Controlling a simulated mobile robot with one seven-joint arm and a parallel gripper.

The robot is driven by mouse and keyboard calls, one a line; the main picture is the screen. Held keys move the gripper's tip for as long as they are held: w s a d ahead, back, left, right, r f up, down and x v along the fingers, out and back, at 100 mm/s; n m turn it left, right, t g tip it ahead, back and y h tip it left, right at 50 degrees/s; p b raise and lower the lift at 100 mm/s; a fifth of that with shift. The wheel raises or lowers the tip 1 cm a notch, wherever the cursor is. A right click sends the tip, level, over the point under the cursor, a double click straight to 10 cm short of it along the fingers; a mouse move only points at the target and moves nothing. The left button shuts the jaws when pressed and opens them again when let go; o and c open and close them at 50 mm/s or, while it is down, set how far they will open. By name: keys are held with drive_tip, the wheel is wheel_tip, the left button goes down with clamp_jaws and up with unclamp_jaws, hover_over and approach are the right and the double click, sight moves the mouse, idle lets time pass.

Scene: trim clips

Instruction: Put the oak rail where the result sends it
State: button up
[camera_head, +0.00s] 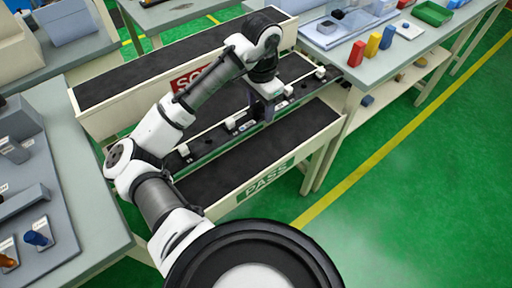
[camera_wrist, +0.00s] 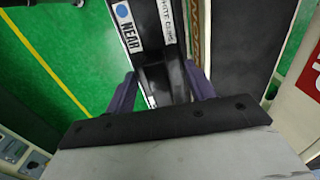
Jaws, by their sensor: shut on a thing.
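My gripper (camera_head: 265,98) reaches down onto a long dark rail (camera_head: 212,145) lying between the SCRAP and PASS troughs. In the wrist view its two purple fingers (camera_wrist: 162,92) are shut on a dark piece of this rail (camera_wrist: 165,75). The rail bears a white label reading NEAR with a blue dot, and another white label beside it. Several small white clips show along its length in the head view. A brown strip (camera_wrist: 196,28) with lettering lies just right of it in the wrist view. I cannot tell which part is oak.
The SCRAP trough (camera_head: 110,118) with a red sign is behind the rail. The PASS trough (camera_head: 225,196) with a green sign is in front; its dark bed looks empty. A bench at right holds red, yellow and blue blocks (camera_head: 372,45). Green floor is clear at right.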

sight(259, 151)
wheel_tip(259, 151, down, 18)
drive_tip(key=shift+r+p, duration=0.1)
drive_tip(key=shift+p, duration=0.8)
drive_tip(key=o, duration=1.1)
drive_tip(key=shift+o, duration=0.5)
